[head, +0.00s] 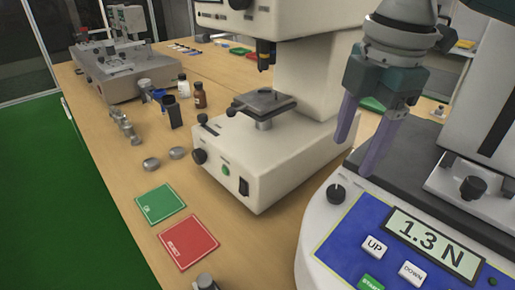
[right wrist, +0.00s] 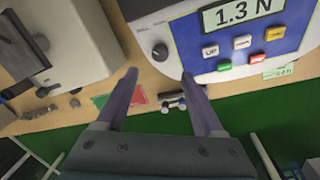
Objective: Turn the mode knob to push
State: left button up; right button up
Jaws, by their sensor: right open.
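A small black knob (head: 337,193) sits on the left part of the tester's front panel, beside the blue keypad area. In the right wrist view the knob (right wrist: 160,52) shows just beyond my fingertips, roughly centred between them. Its markings are too small to read. The white tester (head: 312,235) has a display (head: 433,244) reading 1.3 N. My right gripper (head: 357,157) is open and empty, with its two purple fingers apart and pointing down above the panel near the knob. In the right wrist view my right gripper (right wrist: 159,76) touches nothing I can make out. My left gripper is not in view.
A white hardness-tester-like machine (head: 240,160) stands left of the tester. A green card (head: 161,204) and a red card (head: 189,241) lie on the wooden bench (head: 135,180). Small bottles and metal pieces lie farther back. UP (head: 376,246) and DOWN (head: 411,273) buttons sit right of the knob.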

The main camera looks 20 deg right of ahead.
aim_at(337, 190)
jog(key=f, duration=0.6)
jog(key=w+f+b, duration=0.1)
jog(key=f, duration=0.2)
jog(key=shift+d+f, duration=0.1)
jog(key=shift+f, duration=0.2)
jog(key=shift+w, duration=0.1)
grip_shut()
